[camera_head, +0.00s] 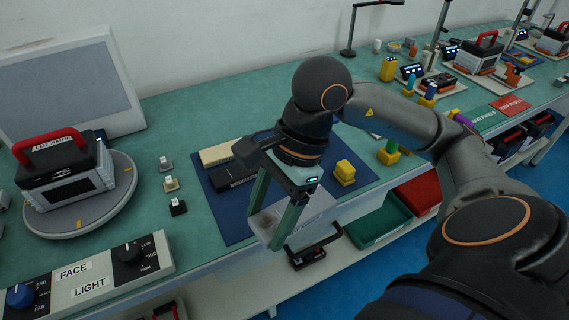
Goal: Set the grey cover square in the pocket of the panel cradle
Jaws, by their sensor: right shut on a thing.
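My right gripper (265,230) hangs over the front edge of the blue mat, fingers pointing down. The fingers are apart at the width of a flat, light grey piece, seemingly the grey cover (271,228), which shows between and behind the fingertips. The fingers hide part of it, and its full outline and tilt cannot be told. I cannot pick out the panel cradle or its pocket with certainty; my right arm and gripper cover part of the mat area. My left gripper is not in view.
The blue mat (226,222) carries a beige block (216,155), a black block (228,177) and a yellow block (344,172). A red-handled case (65,180) stands on a round turntable (118,205) at left. A control box (85,287) lies front left. Green (385,222) and red bins sit below the bench.

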